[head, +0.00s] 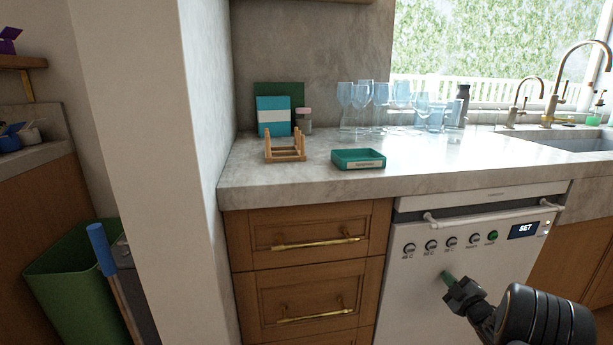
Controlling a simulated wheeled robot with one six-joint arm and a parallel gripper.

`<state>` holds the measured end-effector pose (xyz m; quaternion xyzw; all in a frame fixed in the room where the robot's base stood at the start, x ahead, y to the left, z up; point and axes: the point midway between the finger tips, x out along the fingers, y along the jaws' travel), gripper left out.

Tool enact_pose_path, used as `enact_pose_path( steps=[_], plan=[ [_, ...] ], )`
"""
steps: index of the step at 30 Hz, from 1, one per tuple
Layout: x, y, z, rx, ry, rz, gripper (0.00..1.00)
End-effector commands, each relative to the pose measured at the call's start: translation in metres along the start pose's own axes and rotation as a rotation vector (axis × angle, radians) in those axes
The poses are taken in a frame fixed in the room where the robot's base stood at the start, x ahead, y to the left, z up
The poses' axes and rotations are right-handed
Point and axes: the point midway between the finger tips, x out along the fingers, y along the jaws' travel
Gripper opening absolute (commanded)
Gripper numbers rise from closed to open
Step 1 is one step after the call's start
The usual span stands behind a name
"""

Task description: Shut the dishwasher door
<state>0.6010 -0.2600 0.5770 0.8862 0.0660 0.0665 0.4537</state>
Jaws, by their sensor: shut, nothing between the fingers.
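The white dishwasher door (420,285) stands upright, or nearly so, under the counter at the right. Its bar handle (490,217), row of knobs and "SET" display show along the top. A dark strip (480,210) runs between the handle and the pale panel above; I cannot tell whether it is an open gap. The lower right of the door is hidden by my arm.
Wooden drawers (308,238) with brass handles adjoin the dishwasher on the left. The stone counter (300,182) above holds a teal tray (358,160), a wooden rack (285,146) and several glasses (380,95). A green bin (70,285) stands at the far left.

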Motion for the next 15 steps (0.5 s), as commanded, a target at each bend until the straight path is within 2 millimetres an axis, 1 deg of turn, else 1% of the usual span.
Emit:
enact_pose_path(
  steps=[15],
  plan=[
    [0.0084,-0.0001,0.0000,-0.002,0.001,0.000,0.00]
  ],
)
